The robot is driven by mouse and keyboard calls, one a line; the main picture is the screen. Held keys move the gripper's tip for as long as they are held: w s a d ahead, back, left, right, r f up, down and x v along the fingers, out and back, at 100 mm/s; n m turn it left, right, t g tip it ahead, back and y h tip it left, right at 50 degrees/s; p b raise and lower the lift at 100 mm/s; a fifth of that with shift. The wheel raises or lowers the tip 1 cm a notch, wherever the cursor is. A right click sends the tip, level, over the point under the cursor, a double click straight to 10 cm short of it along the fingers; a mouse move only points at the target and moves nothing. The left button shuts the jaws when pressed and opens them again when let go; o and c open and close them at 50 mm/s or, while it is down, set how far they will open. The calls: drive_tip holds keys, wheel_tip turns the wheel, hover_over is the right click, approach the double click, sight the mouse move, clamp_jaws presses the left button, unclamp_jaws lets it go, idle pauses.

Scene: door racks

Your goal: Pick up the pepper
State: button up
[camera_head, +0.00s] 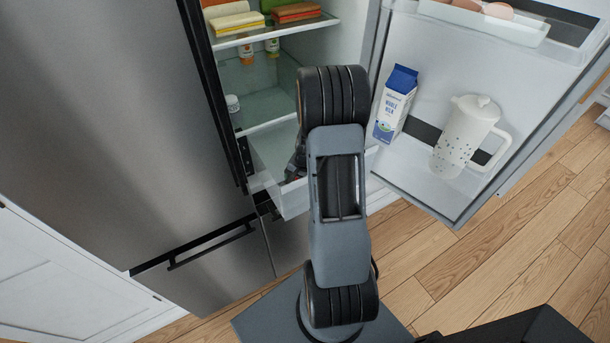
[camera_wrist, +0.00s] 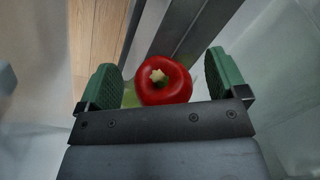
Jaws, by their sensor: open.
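A red pepper (camera_wrist: 163,80) with a pale green stem shows in the wrist view, between the two green finger pads of my gripper (camera_wrist: 163,84). My gripper is open, with one finger on each side of the pepper. A gap shows between the pepper and the right finger. The left finger is closer to it, and I cannot tell if they touch. In the head view my arm hides the pepper, and my gripper is mostly hidden at the clear fridge drawer (camera_head: 294,201).
The fridge door (camera_head: 420,184) stands open on the right, holding a milk carton (camera_head: 395,104) and a white pitcher (camera_head: 466,135). A glass shelf (camera_head: 275,126) lies above the drawer. Packaged food (camera_head: 236,22) sits on an upper shelf. Something pale green (camera_wrist: 131,96) lies beside the pepper.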

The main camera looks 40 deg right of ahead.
drive_tip(key=shift+f, duration=0.15)
drive_tip(key=c, duration=1)
